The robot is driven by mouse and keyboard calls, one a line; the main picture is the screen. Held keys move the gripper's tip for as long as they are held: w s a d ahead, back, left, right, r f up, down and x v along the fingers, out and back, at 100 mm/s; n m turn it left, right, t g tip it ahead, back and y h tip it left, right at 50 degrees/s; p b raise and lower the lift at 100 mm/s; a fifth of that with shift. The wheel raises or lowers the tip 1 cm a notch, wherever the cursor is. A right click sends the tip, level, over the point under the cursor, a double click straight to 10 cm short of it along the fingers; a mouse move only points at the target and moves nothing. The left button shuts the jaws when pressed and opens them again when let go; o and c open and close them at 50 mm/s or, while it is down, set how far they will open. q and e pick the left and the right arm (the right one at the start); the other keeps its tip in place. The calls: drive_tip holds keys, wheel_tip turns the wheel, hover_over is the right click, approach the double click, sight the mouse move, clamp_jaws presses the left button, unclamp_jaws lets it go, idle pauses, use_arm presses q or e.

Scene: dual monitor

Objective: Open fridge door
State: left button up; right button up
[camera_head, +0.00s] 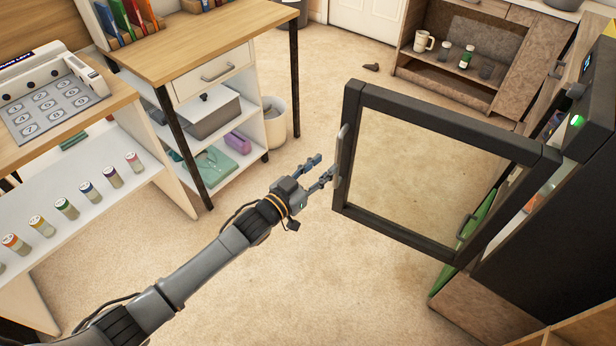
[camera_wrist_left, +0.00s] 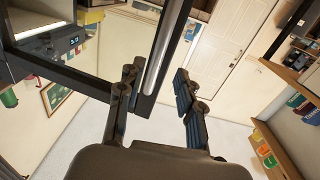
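The fridge door (camera_head: 448,120) is a dark frame around a clear glass pane, and it stands swung out from the dark fridge (camera_head: 560,190) at the right of the head view. Its metal handle (camera_head: 341,160) is on the door's left edge. My left gripper (camera_head: 318,170) is open just left of the handle, with its fingers apart. In the left wrist view the handle (camera_wrist_left: 158,60) runs beyond and between the open fingers (camera_wrist_left: 155,90); whether they touch it I cannot tell. My right gripper does not show.
A wooden desk (camera_head: 200,45) with a drawer and shelves stands at the upper left. A white shelf with several small jars (camera_head: 66,208) is at the left. A low cabinet (camera_head: 470,60) is at the back. Carpet floor (camera_head: 330,290) is clear below the door.

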use_arm(q)
drive_tip(key=v, duration=0.5)
idle(0.4)
